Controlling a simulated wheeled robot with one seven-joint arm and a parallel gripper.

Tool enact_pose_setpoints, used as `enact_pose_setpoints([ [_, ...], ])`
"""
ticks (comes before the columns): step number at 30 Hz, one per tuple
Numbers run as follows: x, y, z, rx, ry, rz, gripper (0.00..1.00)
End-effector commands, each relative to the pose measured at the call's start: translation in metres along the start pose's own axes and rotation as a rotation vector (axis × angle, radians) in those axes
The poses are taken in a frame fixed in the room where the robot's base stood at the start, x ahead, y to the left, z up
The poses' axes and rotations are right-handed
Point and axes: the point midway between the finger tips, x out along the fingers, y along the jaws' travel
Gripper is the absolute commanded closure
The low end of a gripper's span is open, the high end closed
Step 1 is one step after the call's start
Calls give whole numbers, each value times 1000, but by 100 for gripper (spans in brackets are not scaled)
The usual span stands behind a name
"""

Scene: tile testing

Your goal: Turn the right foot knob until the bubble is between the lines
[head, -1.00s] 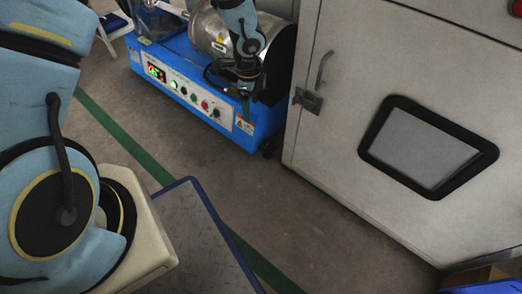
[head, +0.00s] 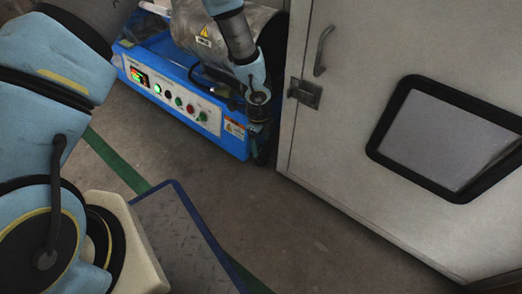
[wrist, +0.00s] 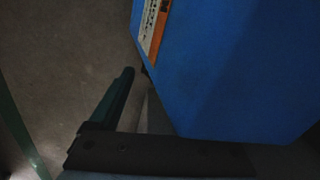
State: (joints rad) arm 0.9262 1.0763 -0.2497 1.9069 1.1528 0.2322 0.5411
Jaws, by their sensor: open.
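The blue machine (head: 232,140) stands at the upper middle of the head view, with a silver drum on top and a button panel on its front. Its blue side also fills the right of the wrist view (wrist: 225,70). My gripper (head: 260,124) is down at the machine's right front corner, beside the base. One finger shows in the wrist view, left of the blue side and apart from it; the other cannot be made out. A dark foot or wheel shows under that corner, partly hidden by my gripper. I cannot make out a knob, bubble or lines.
A large grey cabinet (head: 300,160) with a latch and a dark-framed window stands close on the right of the machine. A blue-edged plate (head: 180,235) is at the bottom middle. Grey floor with a green stripe (head: 118,165) lies open in front.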

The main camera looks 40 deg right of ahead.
Motion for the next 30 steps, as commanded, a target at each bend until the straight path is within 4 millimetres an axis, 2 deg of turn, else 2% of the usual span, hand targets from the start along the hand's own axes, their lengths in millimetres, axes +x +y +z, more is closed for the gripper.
enact_pose_setpoints([
  [1,10,0,0,0,0,0,19],
  [4,17,0,0,-2,0,-1,19],
  [15,20,-1,0,-1,0,-1,19],
  [30,20,-1,0,-1,0,-1,74],
])
